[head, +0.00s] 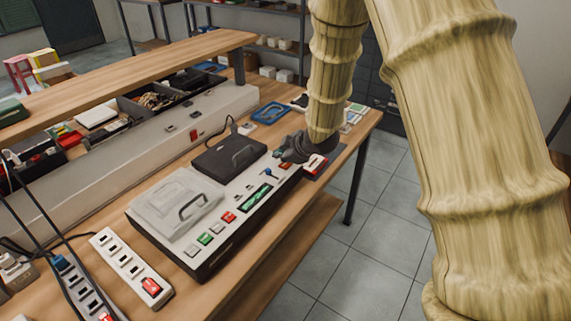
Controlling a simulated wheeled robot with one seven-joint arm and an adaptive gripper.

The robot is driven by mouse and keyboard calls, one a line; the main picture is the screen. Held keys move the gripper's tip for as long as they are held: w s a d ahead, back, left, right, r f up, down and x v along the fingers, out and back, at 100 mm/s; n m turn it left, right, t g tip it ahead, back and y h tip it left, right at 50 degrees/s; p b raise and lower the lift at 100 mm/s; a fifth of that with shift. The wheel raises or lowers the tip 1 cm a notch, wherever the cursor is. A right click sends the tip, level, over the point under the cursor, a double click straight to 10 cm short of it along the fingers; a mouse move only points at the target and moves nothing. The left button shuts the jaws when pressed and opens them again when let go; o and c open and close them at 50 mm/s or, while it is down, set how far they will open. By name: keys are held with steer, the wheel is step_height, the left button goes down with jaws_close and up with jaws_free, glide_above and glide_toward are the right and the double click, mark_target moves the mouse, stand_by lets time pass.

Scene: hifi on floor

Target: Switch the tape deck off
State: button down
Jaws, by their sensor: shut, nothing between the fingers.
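The tape deck (238,200) lies on the wooden workbench, a long pale unit with dark sides. It has a light grey lid with a handle (172,202) and a dark lid (230,157). Along its front strip are a green button (205,238), a red button (229,216), a green display (256,197), a blue knob (268,172) and an orange-red button (286,165). My gripper (288,156) is dark grey and shut, at the right end of the deck, just above or beside the orange-red button. I cannot tell whether it touches. It hides part of that end.
A white power strip (131,266) with a red switch lies left of the deck, beside another strip with cables. Behind runs a long grey trunking (150,150) below a raised shelf (130,75). A blue tray (268,113) lies behind my gripper. Open tiled floor is at right.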

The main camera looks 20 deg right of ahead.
mark_target(283, 165)
steer(key=shift+f, duration=0.4)
stand_by(0.4)
steer(key=shift+r, duration=0.15)
steer(key=shift+r+p, duration=0.6)
steer(key=shift+r, duration=0.2)
step_height(283, 165, up, 6)
steer(key=p, duration=0.5)
stand_by(0.6)
